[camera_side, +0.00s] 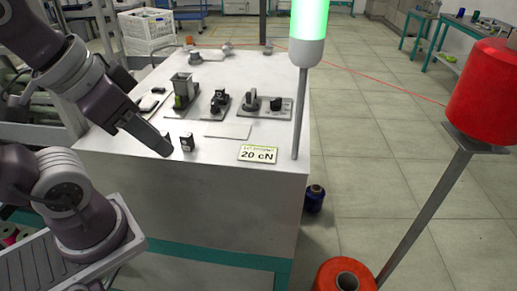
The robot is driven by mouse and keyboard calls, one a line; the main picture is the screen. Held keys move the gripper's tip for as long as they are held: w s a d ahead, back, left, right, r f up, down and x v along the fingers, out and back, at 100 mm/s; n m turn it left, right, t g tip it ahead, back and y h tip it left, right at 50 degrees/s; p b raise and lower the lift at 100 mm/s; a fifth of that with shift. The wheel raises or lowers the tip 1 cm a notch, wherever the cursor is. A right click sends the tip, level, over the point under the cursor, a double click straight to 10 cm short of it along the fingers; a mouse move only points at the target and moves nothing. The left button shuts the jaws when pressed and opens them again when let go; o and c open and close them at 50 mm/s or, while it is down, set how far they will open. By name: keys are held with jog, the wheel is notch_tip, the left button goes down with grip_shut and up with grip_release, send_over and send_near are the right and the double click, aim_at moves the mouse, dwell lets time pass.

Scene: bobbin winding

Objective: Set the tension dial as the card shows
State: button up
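A card (258,154) reading "20 cN" sits at the front right of the white bench top (215,167). A small unit with a black knob (217,98) is near the middle, and another base plate holds a metal part and a black knob (277,103) to its right. I cannot tell which knob is the tension dial, and no scale is readable. The end of my arm with my gripper (164,148) points down over the front left of the bench, left of both units and apart from them. Its finger opening is not clear.
A lamp post with a lit green top (309,20) stands at the bench's right edge. Small dark blocks (187,143) are near my gripper. A green-and-grey device (182,88) is behind. A red cone (485,95) stands right, its thread crossing to the bench.

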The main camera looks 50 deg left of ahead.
dwell(0.5)
jog(key=m+g, duration=0.1)
send_near(276, 99)
jog(key=f, duration=0.1)
jog(key=x, duration=0.7)
jog(key=shift+w+a+r, duration=0.1)
jog(key=shift+w, duration=0.15)
jog(key=shift+w+f, duration=0.15)
jog(key=shift+f, duration=0.2)
jog(key=shift+c, duration=0.2)
grip_shut()
